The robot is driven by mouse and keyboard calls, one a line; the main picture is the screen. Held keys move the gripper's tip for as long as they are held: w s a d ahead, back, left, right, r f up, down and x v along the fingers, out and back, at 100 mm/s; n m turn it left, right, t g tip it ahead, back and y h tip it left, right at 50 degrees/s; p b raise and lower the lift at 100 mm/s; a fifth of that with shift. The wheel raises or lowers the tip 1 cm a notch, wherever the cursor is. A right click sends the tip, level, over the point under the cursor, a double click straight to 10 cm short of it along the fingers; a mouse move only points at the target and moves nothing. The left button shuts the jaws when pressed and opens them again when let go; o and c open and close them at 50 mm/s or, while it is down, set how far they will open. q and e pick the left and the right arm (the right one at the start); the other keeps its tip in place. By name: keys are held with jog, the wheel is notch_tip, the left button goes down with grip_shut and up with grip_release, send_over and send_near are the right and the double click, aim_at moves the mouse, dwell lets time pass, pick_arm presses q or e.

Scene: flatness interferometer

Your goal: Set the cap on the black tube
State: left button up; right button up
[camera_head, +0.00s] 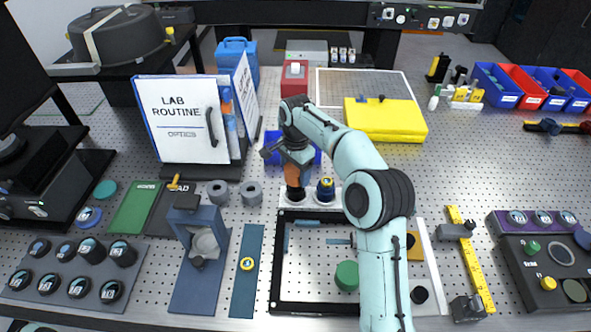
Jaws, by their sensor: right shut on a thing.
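My right arm reaches up from the bottom of the view. Its gripper (292,163) is over the white rack and is shut on an orange-brown piece, which looks like the cap (292,175). The black tube (295,193) stands upright in the white rack (311,201), directly below the orange-brown piece. I cannot tell whether the two touch. The gripper and arm hide part of the piece and the area behind it. My left gripper is not in view.
A dark blue piece with a yellow band (325,189) stands close right of the tube. A black open frame (283,260) lies in front, with a green knob (347,275) in it. A lab binder (180,120) stands at left, and a yellow case (385,119) lies behind.

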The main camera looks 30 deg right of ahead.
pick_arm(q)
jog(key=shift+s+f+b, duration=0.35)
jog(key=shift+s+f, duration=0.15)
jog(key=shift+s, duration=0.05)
pick_arm(e)
jog(key=shift+f, duration=1.65)
jog(key=o, duration=1.2)
jog(key=shift+r, duration=0.15)
notch_tip(320, 180, up, 8)
jog(key=shift+w+r+p, duration=0.1)
jog(key=shift+p, duration=0.75)
notch_tip(320, 180, up, 4)
jog(key=shift+f, duration=0.2)
jog(key=shift+s+d+r, duration=0.1)
jog(key=shift+s+r, duration=0.1)
jog(key=shift+r, duration=0.4)
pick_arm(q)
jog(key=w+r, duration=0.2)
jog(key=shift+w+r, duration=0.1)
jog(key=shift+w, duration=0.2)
